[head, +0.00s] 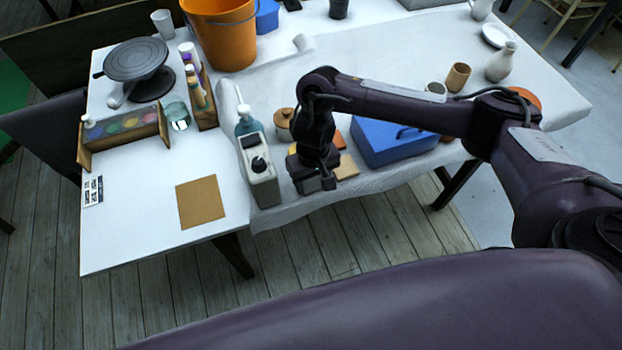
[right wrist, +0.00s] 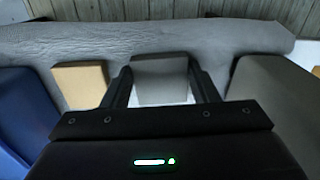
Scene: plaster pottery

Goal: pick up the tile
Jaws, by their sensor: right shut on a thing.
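My right gripper (head: 318,184) hangs over the front edge of the white-covered table, between a white canister and a blue box. In the head view the gripper hides this tile. A tan tile (head: 347,167) lies just right of the gripper; it also shows left of the fingers in the right wrist view (right wrist: 82,84). An orange tile (head: 337,139) lies partly hidden behind the wrist. My left gripper is not in view.
The white canister (head: 259,172) stands close left of the gripper, and the blue box (head: 390,145) close right. A lidded brown jar (head: 283,125) is behind. A brown square board (head: 200,202) lies on the left table, with clear surface around it. An orange bucket (head: 225,35) stands farther back.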

